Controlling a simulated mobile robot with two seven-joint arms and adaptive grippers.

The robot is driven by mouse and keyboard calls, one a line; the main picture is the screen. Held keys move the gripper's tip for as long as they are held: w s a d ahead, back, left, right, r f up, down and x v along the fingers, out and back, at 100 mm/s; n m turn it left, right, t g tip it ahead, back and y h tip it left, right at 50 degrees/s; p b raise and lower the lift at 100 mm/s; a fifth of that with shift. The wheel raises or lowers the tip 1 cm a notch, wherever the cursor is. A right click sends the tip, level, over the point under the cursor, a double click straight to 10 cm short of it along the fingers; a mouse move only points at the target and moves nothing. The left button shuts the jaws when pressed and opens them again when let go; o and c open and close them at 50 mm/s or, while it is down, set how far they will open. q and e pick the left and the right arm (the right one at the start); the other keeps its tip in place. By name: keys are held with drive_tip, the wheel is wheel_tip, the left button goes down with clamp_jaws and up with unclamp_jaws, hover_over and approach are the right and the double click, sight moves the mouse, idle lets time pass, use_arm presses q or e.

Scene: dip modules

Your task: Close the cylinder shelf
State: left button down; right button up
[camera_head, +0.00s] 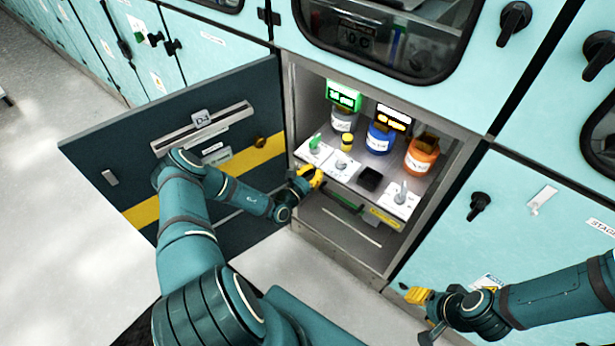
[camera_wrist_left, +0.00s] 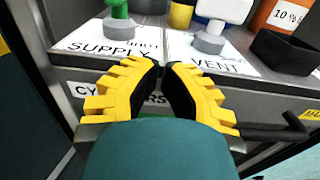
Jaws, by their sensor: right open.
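The cylinder shelf (camera_head: 343,222) is in the open cabinet compartment, with a dark bar handle (camera_head: 343,202) on its front. In the left wrist view its grey front has a partly covered label reading "CY…RS", and the handle (camera_wrist_left: 280,133) runs below the label. How far the shelf stands out is hard to tell. My left gripper (camera_head: 314,177) is at the shelf front, near the handle's left end. In its wrist view the yellow fingers (camera_wrist_left: 164,67) nearly meet at the tips, with nothing seen gripped. My right gripper (camera_head: 416,297) is open and empty, at the lower right before the cabinet.
Grey, blue (camera_head: 380,138) and orange (camera_head: 422,155) bottles stand in the compartment. Before them are white labelled panels with valves and a small black tray (camera_head: 370,179). The open dark door (camera_head: 105,145) stands left, behind my left arm. Floor is clear at left.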

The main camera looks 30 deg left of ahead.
use_arm(q)
drive_tip(key=w+b, duration=0.1)
drive_tip(key=w, duration=0.3)
drive_tip(key=w+b, duration=0.1)
drive_tip(key=w, duration=0.2)
drive_tip(key=w+d+b, duration=0.1)
drive_tip(key=w, duration=0.3)
drive_tip(key=shift+w+f, duration=0.1)
drive_tip(key=shift+w, duration=0.75)
drive_tip(key=shift+r, duration=0.2)
use_arm(e)
drive_tip(key=f, duration=0.1)
drive_tip(key=w+f, duration=0.1)
drive_tip(key=f, duration=0.1)
drive_tip(key=shift+f, duration=0.25)
use_arm(q)
drive_tip(key=shift+w+r, duration=0.1)
drive_tip(key=shift+r, duration=0.05)
drive_tip(key=shift+a, duration=0.1)
use_arm(e)
drive_tip(key=shift+d, duration=0.1)
